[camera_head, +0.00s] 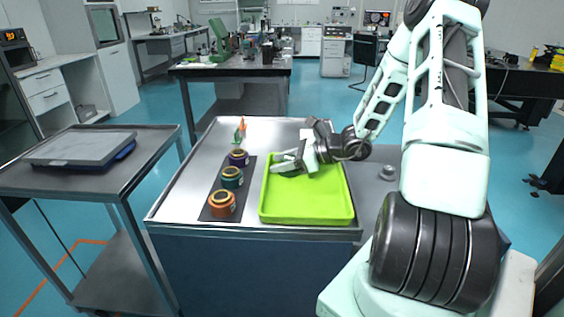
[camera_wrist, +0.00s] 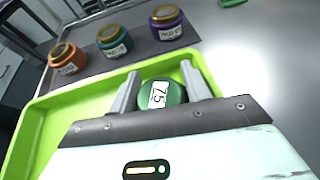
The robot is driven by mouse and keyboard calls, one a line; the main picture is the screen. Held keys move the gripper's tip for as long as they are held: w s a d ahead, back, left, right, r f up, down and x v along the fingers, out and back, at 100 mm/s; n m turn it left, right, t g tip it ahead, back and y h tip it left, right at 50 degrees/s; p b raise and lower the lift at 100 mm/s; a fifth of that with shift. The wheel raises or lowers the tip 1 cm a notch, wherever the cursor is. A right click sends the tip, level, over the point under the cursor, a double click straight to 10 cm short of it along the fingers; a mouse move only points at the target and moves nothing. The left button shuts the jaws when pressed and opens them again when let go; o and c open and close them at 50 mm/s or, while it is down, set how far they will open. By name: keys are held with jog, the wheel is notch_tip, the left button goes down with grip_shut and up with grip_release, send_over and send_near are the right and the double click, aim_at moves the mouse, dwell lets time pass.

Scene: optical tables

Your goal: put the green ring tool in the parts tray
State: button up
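The green ring tool (camera_wrist: 163,94) is between my fingers in the wrist view, with a white label reading 75. My gripper (camera_wrist: 160,82) is shut on it, one finger on each side. In the head view my gripper (camera_head: 286,164) is over the far left part of the bright green parts tray (camera_head: 306,219), and the green ring tool cannot be made out there. I cannot tell whether the tool touches the tray floor.
On a dark mat left of the tray stand an orange ring (camera_head: 222,204), a teal ring (camera_head: 232,177) and a purple ring (camera_head: 239,158). A small green and orange item (camera_head: 240,134) lies farther back. A side cart (camera_head: 160,150) with a grey lidded box (camera_head: 80,148) stands left.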

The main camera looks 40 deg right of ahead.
jog(key=shift+r, duration=0.1)
